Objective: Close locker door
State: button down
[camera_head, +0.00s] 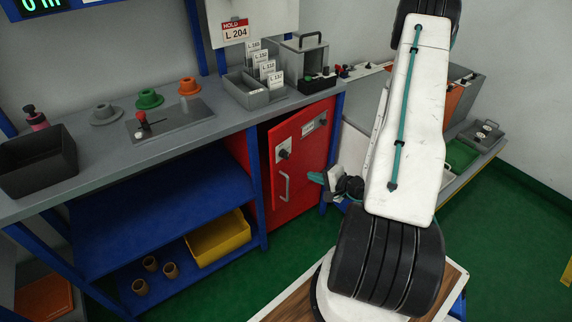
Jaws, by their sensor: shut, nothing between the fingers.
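The red locker door (307,168) is under the right end of the grey workbench. It stands ajar, with a dark gap along its top and left edge. It carries a pale bar handle (284,186) near its left side, a dark knob on a pale plate above that, and a small label at upper right. The locker's inside is mostly hidden by the door.
The bench top (215,118) holds a card tray (253,95), a lidded grey box, coloured knobs and a black bin (37,162). A yellow bin (218,238) sits on the lower blue shelf. Green floor lies clear before the locker. My arm covers part of the right-hand bench.

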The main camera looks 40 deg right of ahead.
aim_at(278, 161)
jog(key=x, duration=0.4)
jog(key=r+x, duration=0.1)
jog(key=x, duration=0.8)
jog(key=shift+w+r, duration=0.3)
jog(key=shift+r, duration=0.05)
jog(key=shift+w, duration=0.45)
